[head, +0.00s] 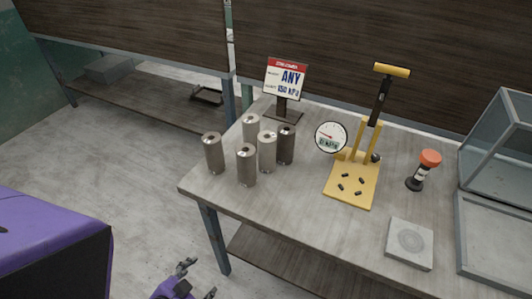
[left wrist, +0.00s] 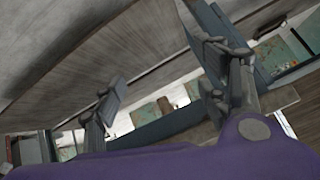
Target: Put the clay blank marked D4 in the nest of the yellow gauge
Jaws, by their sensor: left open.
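Several grey-brown cylindrical clay blanks stand upright in a group at the left of the table: a front blank (head: 247,167), a left blank (head: 213,155), a back blank (head: 251,128), a middle blank (head: 267,153) and a darker right blank (head: 286,147). No marks are legible, so I cannot tell which is D4. The yellow gauge (head: 350,185) stands right of them, with short black pegs on its bare plate, a round dial (head: 331,137) and a tall lever. My left gripper (head: 198,279) is open and empty, low in front of the table; its spread fingers show in the left wrist view (left wrist: 168,80).
Right of the gauge are an orange-topped tool (head: 429,162), a square plate (head: 410,243) and a glass-sided case (head: 500,150). The table's (head: 290,215) front strip is clear.

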